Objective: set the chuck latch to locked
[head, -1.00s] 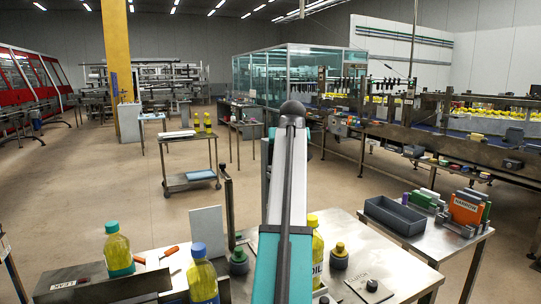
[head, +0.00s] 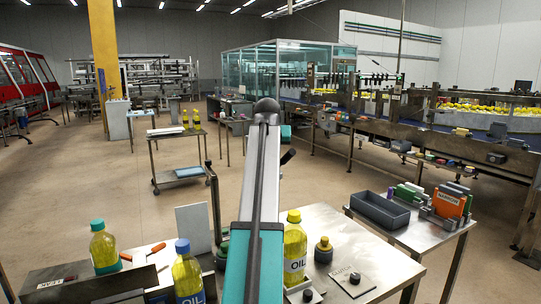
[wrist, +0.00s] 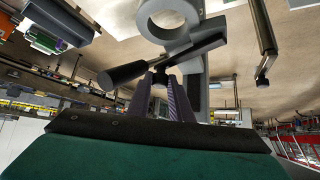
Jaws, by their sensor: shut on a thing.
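In the wrist view, the chuck shows as a pale grey ring (wrist: 168,22) on a grey body. A latch lever with a dark round grip (wrist: 124,74) and a metal bar lies slantwise across the picture, below the ring. My gripper (wrist: 160,84) has its two dark fingers closed in on a small dark piece at the lever, near the inner end of the grip. The fingers hide part of this piece. In the head view, my raised arm hides most of the chuck and my fingertips. A dark handle end (head: 288,157) shows just right of the arm.
Oil bottles (head: 188,275) and a yellow-capped bottle (head: 295,250) stand close to my arm on the near bench. A labelled plate with a knob (head: 352,278) lies right of them. A grey bin (head: 380,211) sits on the right table. Open floor lies beyond.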

